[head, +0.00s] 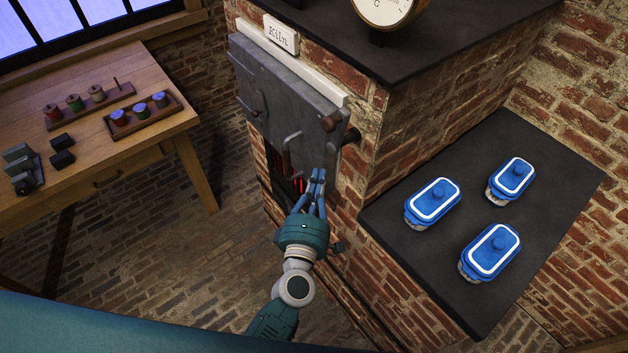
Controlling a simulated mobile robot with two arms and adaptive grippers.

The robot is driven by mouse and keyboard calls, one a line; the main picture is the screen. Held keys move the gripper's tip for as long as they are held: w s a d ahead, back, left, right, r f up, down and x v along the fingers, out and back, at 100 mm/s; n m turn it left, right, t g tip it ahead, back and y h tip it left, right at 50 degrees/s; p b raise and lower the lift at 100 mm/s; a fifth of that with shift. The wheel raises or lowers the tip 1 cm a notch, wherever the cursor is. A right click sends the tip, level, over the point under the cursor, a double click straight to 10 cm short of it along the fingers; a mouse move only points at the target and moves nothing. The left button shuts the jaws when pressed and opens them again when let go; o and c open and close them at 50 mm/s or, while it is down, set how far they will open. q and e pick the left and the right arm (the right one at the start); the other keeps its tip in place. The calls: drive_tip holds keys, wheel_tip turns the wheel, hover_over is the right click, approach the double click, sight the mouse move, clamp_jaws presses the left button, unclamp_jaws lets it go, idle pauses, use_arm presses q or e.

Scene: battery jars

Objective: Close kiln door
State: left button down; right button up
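The grey metal kiln door (285,90) is on the front of the brick kiln, below the "Kiln" sign (281,35). A bent handle (293,143) shows on its lower part. Below the door's lower edge the kiln opening (284,170) is uncovered, with a red glow inside. Contact with the door cannot be told. My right gripper is not in view.
A dark shelf (410,215) at right holds three blue-lidded jars (433,204). A wooden table (95,95) at left carries spool racks (143,115) and dark blocks. A round gauge (385,10) stands on the kiln top. Brick floor (190,255) lies open between table and kiln.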

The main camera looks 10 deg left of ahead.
use_arm(q)
drive_tip(key=shift+s+d+r+h, duration=0.25)
drive_tip(key=shift+d+r+h, duration=0.15)
drive_tip(key=shift+d, duration=0.25)
drive_tip(key=s+a, duration=0.2)
drive_tip(key=s, duration=0.9)
drive_tip(key=shift+s+f+y, duration=0.15)
drive_tip(key=shift+f+y, duration=0.25)
drive_tip(key=shift+f, duration=0.05)
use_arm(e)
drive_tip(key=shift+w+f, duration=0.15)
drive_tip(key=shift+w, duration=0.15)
